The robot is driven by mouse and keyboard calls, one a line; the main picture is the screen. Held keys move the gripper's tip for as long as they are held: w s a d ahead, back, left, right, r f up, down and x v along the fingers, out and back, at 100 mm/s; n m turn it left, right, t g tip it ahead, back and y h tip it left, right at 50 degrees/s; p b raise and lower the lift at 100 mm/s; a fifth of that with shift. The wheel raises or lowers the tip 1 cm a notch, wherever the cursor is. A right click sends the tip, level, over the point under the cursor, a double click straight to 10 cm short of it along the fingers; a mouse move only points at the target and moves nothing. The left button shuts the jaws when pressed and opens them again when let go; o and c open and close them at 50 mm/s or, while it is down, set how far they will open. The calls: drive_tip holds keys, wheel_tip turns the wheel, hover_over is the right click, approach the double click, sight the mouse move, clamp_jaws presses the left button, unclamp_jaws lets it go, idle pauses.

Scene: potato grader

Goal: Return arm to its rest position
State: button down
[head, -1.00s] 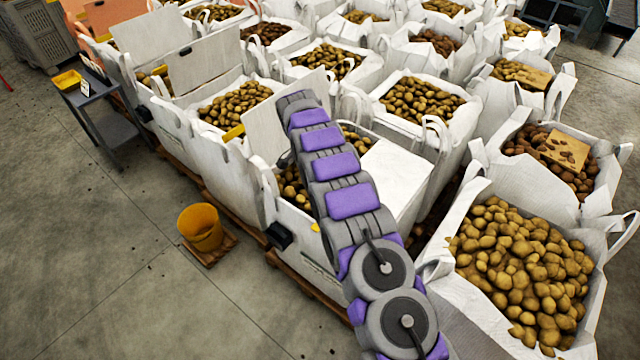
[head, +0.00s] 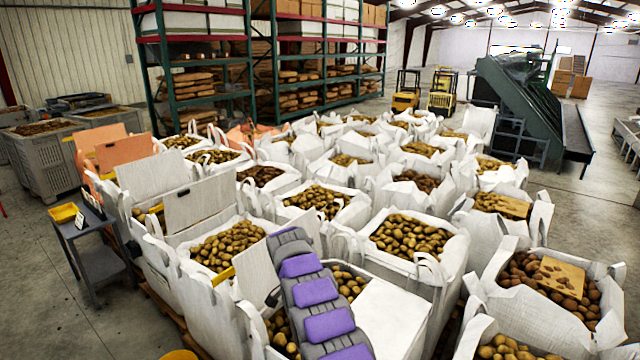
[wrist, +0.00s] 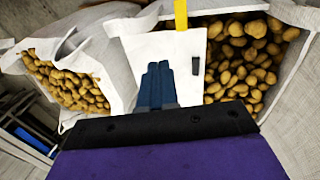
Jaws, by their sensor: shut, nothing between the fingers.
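My arm, grey with purple pads, rises from the bottom of the head view and reaches over a white bag of potatoes at the front; its far end is near the bag's white upright flap. In the wrist view my gripper (wrist: 157,85) shows as two dark blue fingers side by side, shut and empty. The fingers stand in front of a white panel (wrist: 140,55) with a yellow strip (wrist: 181,14). An open bag of potatoes (wrist: 245,62) is on the right of the fingers and another (wrist: 68,84) is on the left.
Many white potato bags (head: 410,240) stand close together around my arm. A grey cart (head: 95,245) with a yellow tray (head: 63,212) is at the left. Tall racks (head: 262,60) and a green conveyor machine (head: 525,90) stand behind.

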drive_tip(key=s+d+r+n+y+b, duration=0.1)
drive_tip(key=s+d+r+n+b, duration=0.1)
drive_tip(key=s+d+r, duration=0.65)
drive_tip(key=s+d+r+n+b, duration=0.25)
drive_tip(key=s+d+r, duration=0.3)
drive_tip(key=s, duration=0.55)
drive_tip(key=s+d+f+n+b, duration=0.1)
drive_tip(key=s+d+f+b, duration=0.1)
drive_tip(key=s, duration=1.4)
drive_tip(key=s+d+f+n+y+b, duration=0.1)
drive_tip(key=s+d+f+b, duration=0.1)
drive_tip(key=s, duration=1.3)
drive_tip(key=shift+s+d+f+g+y, duration=0.3)
drive_tip(key=shift+s+d+f, duration=0.1)
drive_tip(key=shift+f, duration=0.4)
